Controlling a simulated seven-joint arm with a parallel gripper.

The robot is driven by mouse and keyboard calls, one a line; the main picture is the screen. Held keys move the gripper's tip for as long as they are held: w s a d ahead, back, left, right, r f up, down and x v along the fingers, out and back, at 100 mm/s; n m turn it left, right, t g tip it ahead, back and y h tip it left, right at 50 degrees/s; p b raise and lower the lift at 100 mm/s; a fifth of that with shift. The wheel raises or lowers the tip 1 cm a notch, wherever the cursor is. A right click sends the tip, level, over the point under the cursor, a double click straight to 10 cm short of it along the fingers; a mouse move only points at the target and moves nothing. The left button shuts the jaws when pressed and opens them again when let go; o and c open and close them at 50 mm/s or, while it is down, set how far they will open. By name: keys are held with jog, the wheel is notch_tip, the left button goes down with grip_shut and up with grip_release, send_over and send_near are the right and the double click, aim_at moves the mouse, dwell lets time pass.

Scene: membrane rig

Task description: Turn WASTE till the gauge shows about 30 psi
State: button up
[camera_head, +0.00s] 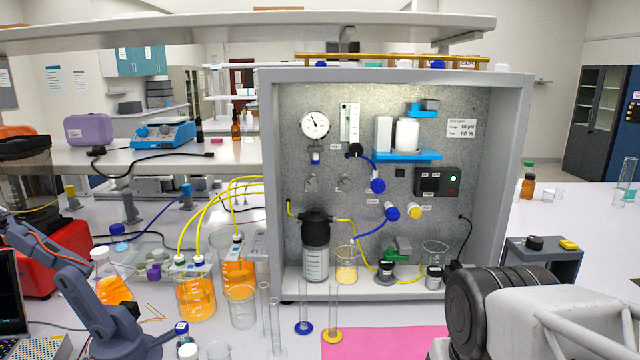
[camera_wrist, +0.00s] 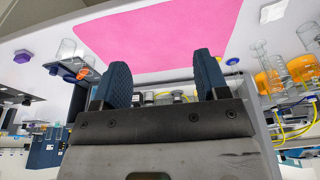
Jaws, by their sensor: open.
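The round white pressure gauge (camera_head: 315,124) is on the upper left of the rig's grey back panel; its needle is too small to read. Two blue knobs, an upper one (camera_head: 377,185) and a lower one (camera_head: 391,212), and a yellow knob (camera_head: 415,210) stick out of the panel. Their small labels are unreadable, so I cannot tell which is WASTE. My gripper (camera_wrist: 163,80) is open and empty in the wrist view, its two dark blue fingers wide apart. In the head view my arm fills the lower right, with the fingers not visible, apart from the knobs.
A black-topped bottle (camera_head: 316,255) and a beaker (camera_head: 347,268) stand on the rig floor. Cylinders (camera_head: 333,318) stand in front, by a pink mat (camera_head: 400,343). Orange-filled vessels (camera_head: 195,298) with yellow tubes are at left.

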jog(key=m+t, duration=0.9)
jog(key=t, duration=0.6)
send_near(346, 185)
jog(key=w, duration=0.5)
jog(key=shift+f, duration=0.15)
jog(key=shift+w, duration=0.15)
jog(key=shift+w, duration=3.75)
jog(key=shift+n, duration=0.3)
jog(key=c, duration=0.9)
